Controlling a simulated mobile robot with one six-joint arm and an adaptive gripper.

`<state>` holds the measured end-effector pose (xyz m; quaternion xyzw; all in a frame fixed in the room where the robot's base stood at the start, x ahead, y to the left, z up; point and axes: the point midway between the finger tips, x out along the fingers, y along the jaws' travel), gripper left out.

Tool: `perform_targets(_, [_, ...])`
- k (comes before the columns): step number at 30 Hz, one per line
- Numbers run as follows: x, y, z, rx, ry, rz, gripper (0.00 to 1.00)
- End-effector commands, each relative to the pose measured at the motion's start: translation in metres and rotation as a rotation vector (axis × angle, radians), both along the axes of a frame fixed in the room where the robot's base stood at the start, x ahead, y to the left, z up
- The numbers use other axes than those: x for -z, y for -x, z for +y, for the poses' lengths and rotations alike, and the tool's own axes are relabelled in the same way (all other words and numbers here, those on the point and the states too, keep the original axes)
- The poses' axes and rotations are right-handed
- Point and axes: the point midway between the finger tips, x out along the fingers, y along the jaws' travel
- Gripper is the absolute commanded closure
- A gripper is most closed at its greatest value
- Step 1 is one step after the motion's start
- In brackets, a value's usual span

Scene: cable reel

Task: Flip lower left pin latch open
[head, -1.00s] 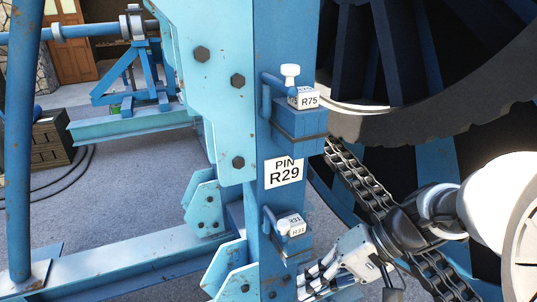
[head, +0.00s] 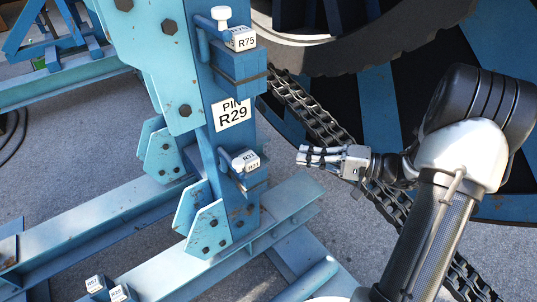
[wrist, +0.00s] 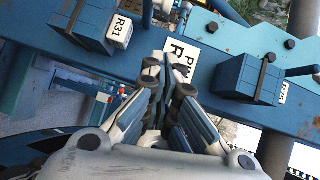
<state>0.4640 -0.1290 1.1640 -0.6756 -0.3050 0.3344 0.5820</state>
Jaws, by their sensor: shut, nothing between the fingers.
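The lower pin latch (head: 245,161), a small white-labelled block marked R31 on its front with a blue handle beside it, sits low on the blue upright post. Its blue box with the R31 label (wrist: 95,25) shows upper left in the wrist view. The upper latch, labelled R75 (head: 241,40), has a white knob and sits higher on the post. A "PIN R29" plate (head: 232,114) lies between them. My gripper (head: 301,155) is shut and empty, to the right of the lower latch and apart from it. In the wrist view its closed fingers (wrist: 172,75) overlap the plate.
A heavy chain (head: 310,115) and the large dark reel (head: 350,40) stand behind and right of the post. Blue base beams (head: 130,220) run along the floor, with small labelled blocks (head: 118,293) at lower left. Open space lies between my gripper and the post.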

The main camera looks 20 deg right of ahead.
Motion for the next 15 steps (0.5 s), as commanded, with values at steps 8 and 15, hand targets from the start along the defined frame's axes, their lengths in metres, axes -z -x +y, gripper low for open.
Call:
perform_targets(8, [0.005, -0.023, 0.035, -0.008, 0.0, 0.002, 1.0])
perform_targets(15, [0.01, -0.054, 0.077, -0.008, 0.0, 0.001, 1.0])
